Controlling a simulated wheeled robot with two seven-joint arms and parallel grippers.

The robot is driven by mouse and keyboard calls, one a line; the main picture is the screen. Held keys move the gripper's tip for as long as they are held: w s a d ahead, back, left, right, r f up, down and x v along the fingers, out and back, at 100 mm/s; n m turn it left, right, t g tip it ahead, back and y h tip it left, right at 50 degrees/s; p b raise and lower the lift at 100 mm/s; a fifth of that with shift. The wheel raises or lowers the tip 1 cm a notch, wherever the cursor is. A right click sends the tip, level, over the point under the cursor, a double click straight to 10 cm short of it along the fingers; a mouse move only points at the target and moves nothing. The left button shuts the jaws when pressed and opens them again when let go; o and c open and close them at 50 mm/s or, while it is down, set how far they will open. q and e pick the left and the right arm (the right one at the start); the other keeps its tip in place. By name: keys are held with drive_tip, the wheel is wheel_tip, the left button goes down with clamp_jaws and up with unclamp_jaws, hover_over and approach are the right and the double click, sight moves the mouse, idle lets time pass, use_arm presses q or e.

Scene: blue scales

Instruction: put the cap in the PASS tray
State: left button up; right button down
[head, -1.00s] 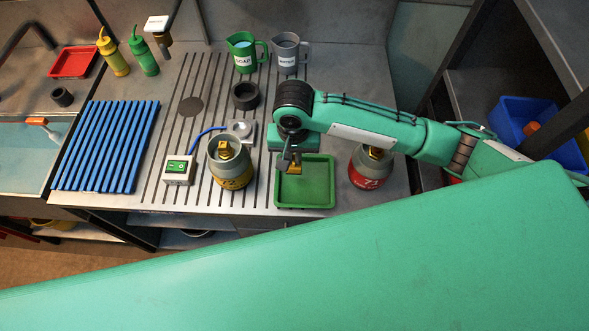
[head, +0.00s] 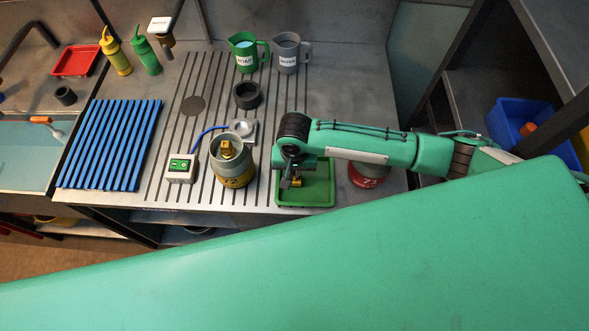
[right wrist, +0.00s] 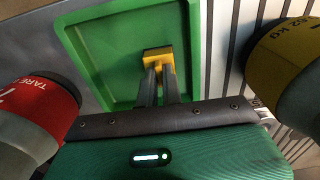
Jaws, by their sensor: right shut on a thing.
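The cap is a small yellow piece (right wrist: 158,56), held between the fingertips of my right gripper (right wrist: 159,80). In the head view the right gripper (head: 291,183) is over the green tray (head: 326,203), and only a little of the cap shows there. The green tray also shows in the right wrist view (right wrist: 85,65), behind the cap. No PASS label is readable on it. I cannot tell whether the cap touches the tray floor. My left gripper is out of view.
A grey-and-yellow weight (head: 246,168) stands left of the green tray, and a grey-and-red one (head: 368,176) stands right, partly behind my arm. A green-button box (head: 180,169) and blue rack (head: 110,145) lie farther left. A red tray (head: 76,60) sits at the back left.

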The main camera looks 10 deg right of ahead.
drive_tip(key=c, duration=1.6)
unclamp_jaws()
drive_tip(key=shift+o, duration=0.2)
wheel_tip(320, 180, up, 12)
drive_tip(key=b, duration=0.3)
drive_tip(key=shift+r, duration=0.15)
